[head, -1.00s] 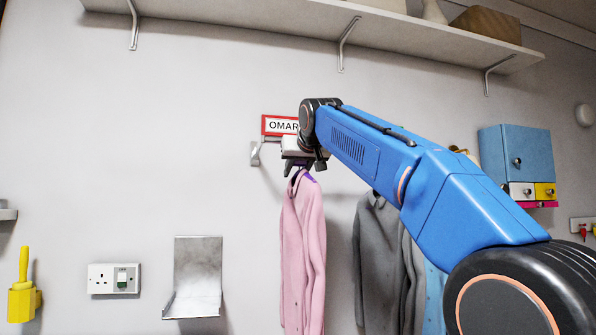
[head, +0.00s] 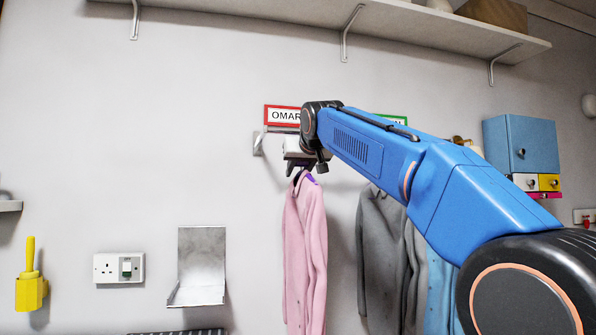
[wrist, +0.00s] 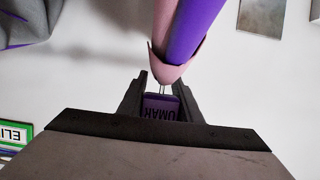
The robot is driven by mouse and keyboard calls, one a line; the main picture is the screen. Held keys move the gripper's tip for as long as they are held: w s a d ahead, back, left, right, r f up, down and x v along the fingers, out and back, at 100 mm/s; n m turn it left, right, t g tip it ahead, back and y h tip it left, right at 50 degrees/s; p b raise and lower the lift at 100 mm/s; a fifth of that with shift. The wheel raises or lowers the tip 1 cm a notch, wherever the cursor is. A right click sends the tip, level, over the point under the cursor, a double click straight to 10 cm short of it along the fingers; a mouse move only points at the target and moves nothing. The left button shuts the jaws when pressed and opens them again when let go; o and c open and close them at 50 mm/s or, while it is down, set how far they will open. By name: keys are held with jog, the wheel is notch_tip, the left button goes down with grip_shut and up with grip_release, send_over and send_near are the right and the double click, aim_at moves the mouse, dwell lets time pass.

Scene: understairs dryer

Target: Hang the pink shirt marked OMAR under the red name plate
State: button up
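The pink shirt (head: 305,255) hangs from a purple hanger (wrist: 198,30) below my gripper (head: 303,165). In the wrist view my gripper (wrist: 162,100) is shut on a purple tag (wrist: 160,107) that reads OMAR, above the hanger's thin hook. The red name plate (head: 283,115), marked OMAR, is on the wall just above and left of my gripper; my arm's wrist covers its right end. A rail with a wall bracket (head: 258,144) runs under the plate, and my gripper hides part of it. I cannot tell whether the hook touches the rail.
Grey garments (head: 378,250) and a blue one (head: 438,290) hang to the right, partly behind my arm. A green plate (head: 398,119) is mostly hidden. A shelf (head: 250,12) runs above. A metal holder (head: 202,265) and a socket (head: 118,268) are on the wall at lower left.

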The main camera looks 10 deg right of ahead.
jog(key=o, duration=0.4)
jog(key=shift+o, duration=0.2)
jog(key=shift+s, duration=0.1)
jog(key=v, duration=1.7)
jog(key=shift+s+r, duration=0.1)
jog(key=shift+s, duration=0.05)
